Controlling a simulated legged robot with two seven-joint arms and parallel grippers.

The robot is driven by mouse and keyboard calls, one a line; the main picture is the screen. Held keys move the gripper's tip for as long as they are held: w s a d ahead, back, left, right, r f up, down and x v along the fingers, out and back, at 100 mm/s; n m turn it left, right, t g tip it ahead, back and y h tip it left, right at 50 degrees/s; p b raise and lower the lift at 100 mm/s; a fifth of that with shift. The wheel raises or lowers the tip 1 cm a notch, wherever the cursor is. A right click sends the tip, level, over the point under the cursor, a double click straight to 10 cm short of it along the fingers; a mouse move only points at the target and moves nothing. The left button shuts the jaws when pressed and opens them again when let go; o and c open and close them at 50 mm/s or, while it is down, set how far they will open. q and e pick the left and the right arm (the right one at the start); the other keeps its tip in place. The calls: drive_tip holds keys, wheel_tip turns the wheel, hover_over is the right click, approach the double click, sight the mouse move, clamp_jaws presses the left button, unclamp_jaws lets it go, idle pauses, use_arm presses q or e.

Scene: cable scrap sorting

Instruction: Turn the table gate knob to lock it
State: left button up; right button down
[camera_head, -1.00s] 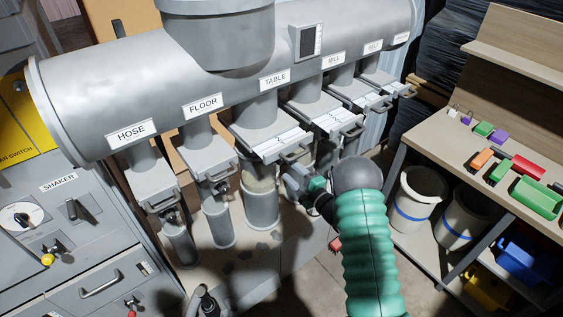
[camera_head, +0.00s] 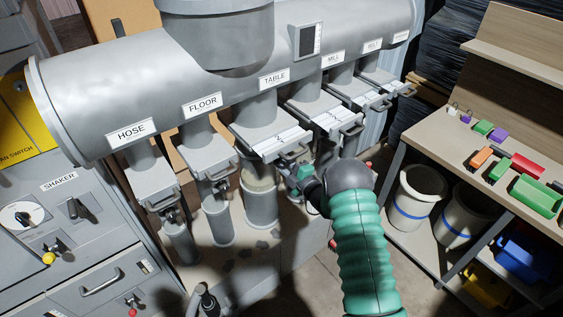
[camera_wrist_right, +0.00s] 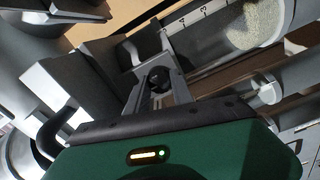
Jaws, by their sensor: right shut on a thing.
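The table gate (camera_head: 262,136) is a grey slide gate under the TABLE label (camera_head: 275,78), with a white marked slide plate and a handle at its front. My right gripper (camera_head: 286,164) is at the front underside of this gate, its arm coming from the lower right. In the right wrist view, the black table gate knob (camera_wrist_right: 159,78) sits between the two fingers of the gripper (camera_wrist_right: 157,88), which are shut on it. The knob is hidden by the gripper in the head view, and its turn angle cannot be told. My left gripper is not in view.
Neighbouring gates stand close on both sides: the floor gate (camera_head: 208,158) at left and the mill gate (camera_head: 325,117) at right. A clear pipe (camera_head: 260,203) hangs below the table gate. A shelf bench (camera_head: 480,150) with coloured bins stands at right.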

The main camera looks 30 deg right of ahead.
drive_tip(key=shift+f+m, duration=0.2)
drive_tip(key=shift+m, duration=0.1)
drive_tip(key=m+b, duration=0.1)
drive_tip(key=m, duration=0.2)
drive_tip(key=shift+f+m+b, duration=0.1)
drive_tip(key=shift+m+b, duration=0.2)
drive_tip(key=shift+b, duration=0.05)
drive_tip(key=m+b, duration=0.1)
drive_tip(key=m, duration=0.3)
drive_tip(key=shift+s+m, duration=0.1)
drive_tip(key=shift+m, duration=0.2)
drive_tip(key=m, duration=0.4)
drive_tip(key=shift+m, duration=0.3)
drive_tip(key=m, duration=0.4)
drive_tip(key=shift+m, duration=0.3)
drive_tip(key=c, duration=1.5)
unclamp_jaws()
drive_tip(key=o, duration=0.4)
drive_tip(key=shift+d, duration=0.15)
